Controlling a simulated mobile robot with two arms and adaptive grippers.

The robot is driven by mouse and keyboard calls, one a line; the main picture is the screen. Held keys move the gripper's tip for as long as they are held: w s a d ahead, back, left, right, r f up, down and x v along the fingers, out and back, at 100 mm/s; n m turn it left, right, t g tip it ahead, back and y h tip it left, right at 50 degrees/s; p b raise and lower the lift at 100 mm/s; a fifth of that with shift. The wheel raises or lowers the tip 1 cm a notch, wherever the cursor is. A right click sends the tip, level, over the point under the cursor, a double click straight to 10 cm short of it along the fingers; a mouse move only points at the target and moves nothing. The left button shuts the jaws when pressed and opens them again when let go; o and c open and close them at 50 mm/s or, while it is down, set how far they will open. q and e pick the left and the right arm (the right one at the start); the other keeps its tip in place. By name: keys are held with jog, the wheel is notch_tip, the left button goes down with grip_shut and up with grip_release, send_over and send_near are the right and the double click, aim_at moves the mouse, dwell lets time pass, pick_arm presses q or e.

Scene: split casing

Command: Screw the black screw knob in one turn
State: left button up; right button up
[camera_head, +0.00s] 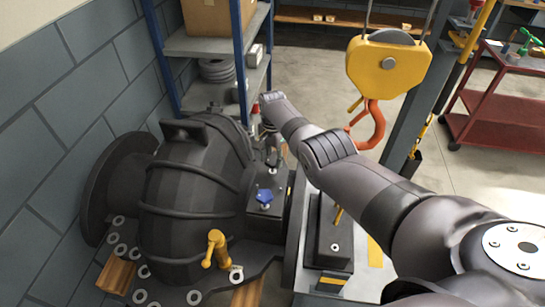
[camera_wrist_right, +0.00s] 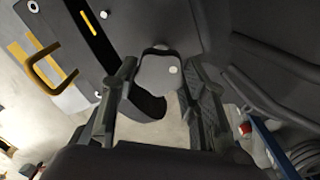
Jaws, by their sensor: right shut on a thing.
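The dark ribbed casing (camera_head: 190,190) stands against the wall at left in the head view. My right arm reaches across from the right, and my right gripper (camera_head: 272,150) points down at the casing's right side. In the right wrist view, my right gripper (camera_wrist_right: 158,72) has one finger on each side of a dark knob-like part (camera_wrist_right: 155,78) with a grey face and a small white dot. It is shut on this part, which I take as the black screw knob. In the head view the knob is hidden or too small to tell. My left gripper is out of view.
A yellow crane hook block (camera_head: 388,68) hangs beyond my right arm. A blue shelf rack (camera_head: 240,60) stands behind; a red cart (camera_head: 505,115) is far right.

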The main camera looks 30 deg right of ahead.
jog(key=m, duration=0.5)
jog(key=shift+w+r+m, duration=0.1)
jog(key=shift+r+m, duration=0.05)
jog(key=shift+m, duration=0.15)
jog(key=m, duration=1.1)
jog(key=shift+m, duration=0.4)
jog(key=shift+m+b, duration=0.45)
jog(key=shift+m, duration=0.45)
jog(key=shift+f+m+b, duration=0.2)
jog(key=shift+m+b, duration=0.1)
jog(key=shift+m, duration=0.1)
jog(key=m+b, duration=0.6)
jog(key=b, duration=1.3)
jog(key=shift+f, duration=0.1)
jog(key=shift+b, duration=0.7)
jog(key=shift+r+m, duration=0.3)
